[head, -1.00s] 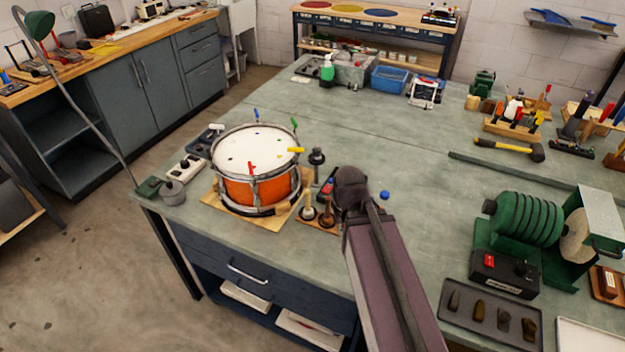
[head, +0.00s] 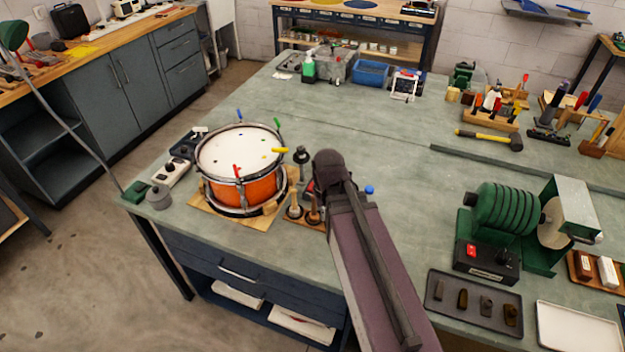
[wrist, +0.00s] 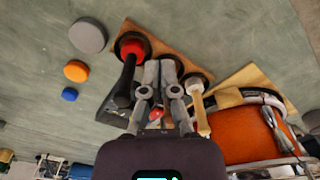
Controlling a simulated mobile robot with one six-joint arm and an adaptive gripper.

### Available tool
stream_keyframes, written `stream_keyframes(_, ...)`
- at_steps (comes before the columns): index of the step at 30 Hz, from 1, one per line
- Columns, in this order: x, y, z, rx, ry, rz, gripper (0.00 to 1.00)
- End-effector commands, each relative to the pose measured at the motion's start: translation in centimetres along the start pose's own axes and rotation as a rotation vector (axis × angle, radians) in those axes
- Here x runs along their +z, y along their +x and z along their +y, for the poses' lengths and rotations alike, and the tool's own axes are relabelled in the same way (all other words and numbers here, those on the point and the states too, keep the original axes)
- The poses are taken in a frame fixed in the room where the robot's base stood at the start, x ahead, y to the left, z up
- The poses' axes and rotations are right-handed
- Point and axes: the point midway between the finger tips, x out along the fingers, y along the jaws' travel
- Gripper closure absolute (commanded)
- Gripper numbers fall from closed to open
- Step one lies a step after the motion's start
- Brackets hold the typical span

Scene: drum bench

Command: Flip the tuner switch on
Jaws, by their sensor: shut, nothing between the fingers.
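My gripper (wrist: 160,75) is shut and empty in the wrist view, pointing down over the bench beside the drum. In the head view my own arm hides it. A small red part (wrist: 155,114) on a dark box shows between and below the fingers; it may be the tuner switch, but its position cannot be read. In the head view only a sliver of this spot shows beside my arm. The orange drum (head: 250,188) stands just left of the arm; it also shows at the right of the wrist view (wrist: 255,138).
Wooden-handled tools (head: 294,211) stand on a small board by the drum, close to my fingers. A blue knob (head: 369,190) is to the right. A green grinder (head: 500,212) stands further right. The bench middle is clear.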

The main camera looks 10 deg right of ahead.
Motion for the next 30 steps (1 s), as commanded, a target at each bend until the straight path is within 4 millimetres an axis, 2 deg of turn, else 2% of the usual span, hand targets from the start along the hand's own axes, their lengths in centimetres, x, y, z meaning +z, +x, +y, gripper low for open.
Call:
stream_keyframes(1, -0.9, -1.4, 0.1, -0.001, -0.018, 0.001, 1.00)
stream_keyframes(8, -3.6, -4.6, 0.3, -0.008, -0.116, 0.005, 1.00)
stream_keyframes(21, -14.5, -7.0, 1.6, -0.067, -0.616, -0.045, 1.00)
stream_keyframes(25, -17.1, -7.6, 2.0, -0.087, -0.751, -0.054, 1.00)
stream_keyframes(30, -18.8, -8.1, 2.2, -0.105, -0.859, -0.059, 1.00)
